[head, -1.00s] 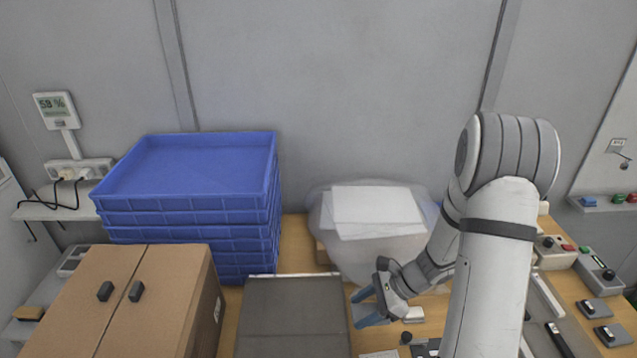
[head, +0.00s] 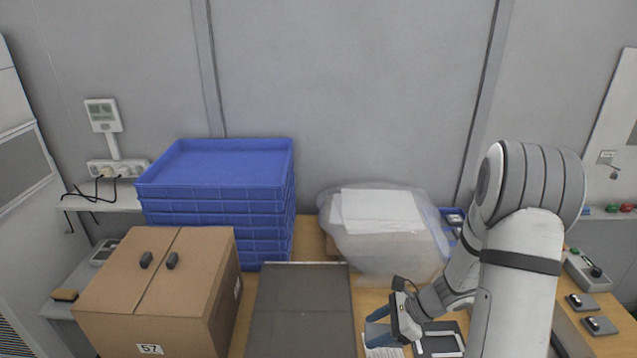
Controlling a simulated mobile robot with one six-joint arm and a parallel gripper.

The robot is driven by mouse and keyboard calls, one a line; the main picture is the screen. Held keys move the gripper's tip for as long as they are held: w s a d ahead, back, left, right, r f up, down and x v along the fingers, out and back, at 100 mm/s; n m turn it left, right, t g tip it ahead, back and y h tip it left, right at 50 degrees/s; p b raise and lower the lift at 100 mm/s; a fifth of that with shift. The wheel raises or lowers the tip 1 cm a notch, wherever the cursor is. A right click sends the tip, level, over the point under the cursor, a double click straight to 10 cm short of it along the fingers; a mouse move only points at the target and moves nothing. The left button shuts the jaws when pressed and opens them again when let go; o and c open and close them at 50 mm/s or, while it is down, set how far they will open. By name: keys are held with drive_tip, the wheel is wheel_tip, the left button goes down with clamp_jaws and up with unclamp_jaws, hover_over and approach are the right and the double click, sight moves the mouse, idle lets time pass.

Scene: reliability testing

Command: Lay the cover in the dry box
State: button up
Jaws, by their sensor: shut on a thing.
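My gripper (head: 378,331) is low over the bench, just right of a dark grey flat-topped box (head: 302,312). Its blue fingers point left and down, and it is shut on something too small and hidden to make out. I cannot pick out the cover by its shape. The dark grey box has a pale strip along its back edge and may be the dry box, but I cannot tell. Its front is cut off by the picture's lower edge. My gripper appears apart from this box.
A brown carton (head: 202,279) labelled 57 stands at left, with two small black pieces on top. Stacked blue trays (head: 222,170) stand behind it. A bulky clear plastic bag (head: 385,245) lies at back right. Small devices (head: 590,313) lie at far right.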

drive_tip(key=w+d+r+m+t+h, duration=0.1)
drive_tip(key=w+r+m+t+h, duration=0.5)
drive_tip(key=w+r+m, duration=0.5)
drive_tip(key=w+m+t, duration=0.1)
drive_tip(key=w+m, duration=0.1)
drive_tip(key=shift+w+d+r+m+t+h, duration=0.2)
drive_tip(key=shift+d+r+m+t+h, duration=0.1)
drive_tip(key=shift+d+r, duration=0.1)
